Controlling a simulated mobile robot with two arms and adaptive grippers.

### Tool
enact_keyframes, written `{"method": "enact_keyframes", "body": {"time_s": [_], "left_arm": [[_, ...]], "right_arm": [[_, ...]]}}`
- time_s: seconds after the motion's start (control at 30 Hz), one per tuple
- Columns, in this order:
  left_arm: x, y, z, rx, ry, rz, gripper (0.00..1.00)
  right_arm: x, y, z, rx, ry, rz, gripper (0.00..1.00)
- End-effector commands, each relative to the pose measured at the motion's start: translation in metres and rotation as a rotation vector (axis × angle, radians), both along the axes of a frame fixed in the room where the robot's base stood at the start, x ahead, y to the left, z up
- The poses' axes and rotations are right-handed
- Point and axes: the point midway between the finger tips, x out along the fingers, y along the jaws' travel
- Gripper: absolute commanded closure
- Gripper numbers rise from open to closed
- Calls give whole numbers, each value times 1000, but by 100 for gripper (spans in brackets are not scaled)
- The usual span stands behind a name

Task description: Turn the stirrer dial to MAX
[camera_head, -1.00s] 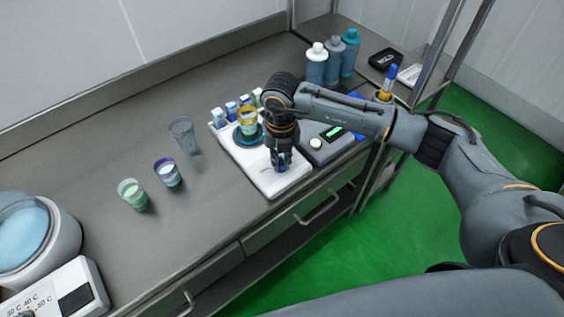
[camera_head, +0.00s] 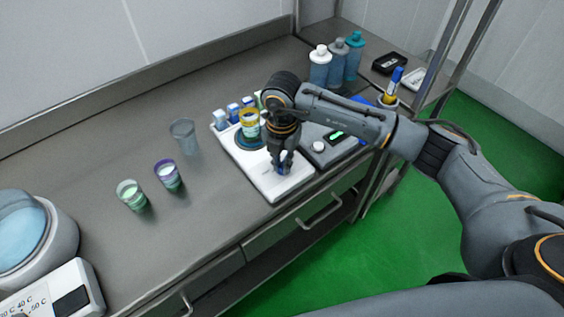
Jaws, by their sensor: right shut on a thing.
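The white stirrer (camera_head: 288,188) stands near the front edge of the steel bench. A cup with a yellow band (camera_head: 249,124) sits on its dark round plate. My right gripper (camera_head: 283,169) points down over the front part of the stirrer, where the dial is. It is shut on the stirrer dial, of which a small blue part shows between the fingers. The fingers hide most of the dial, and I cannot read its setting. My left gripper is not in view.
A grey scale (camera_head: 320,148) with a green display stands right beside the stirrer. A green cup (camera_head: 131,195), a purple-banded cup (camera_head: 168,175) and an empty clear cup (camera_head: 184,136) stand to the left. Several bottles (camera_head: 320,68) stand behind.

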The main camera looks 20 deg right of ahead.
Motion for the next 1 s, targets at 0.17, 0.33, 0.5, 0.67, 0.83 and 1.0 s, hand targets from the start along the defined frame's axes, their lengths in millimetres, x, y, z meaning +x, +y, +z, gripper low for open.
{"method": "enact_keyframes", "body": {"time_s": [0.17, 0.33, 0.5, 0.67, 0.83, 1.0], "left_arm": [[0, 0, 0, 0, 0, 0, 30], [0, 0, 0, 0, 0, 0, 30], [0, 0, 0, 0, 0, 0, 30], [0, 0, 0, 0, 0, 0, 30], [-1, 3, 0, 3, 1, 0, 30], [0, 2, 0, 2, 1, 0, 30]], "right_arm": [[2, 0, 2, 1, -6, -8, 100], [2, 0, 2, 1, -6, -8, 100], [2, 0, 2, 1, -5, -7, 65], [1, 0, 1, 0, -3, -5, 65], [1, 0, 4, 0, -3, -5, 65], [2, 0, 26, 1, -6, -3, 65]]}}
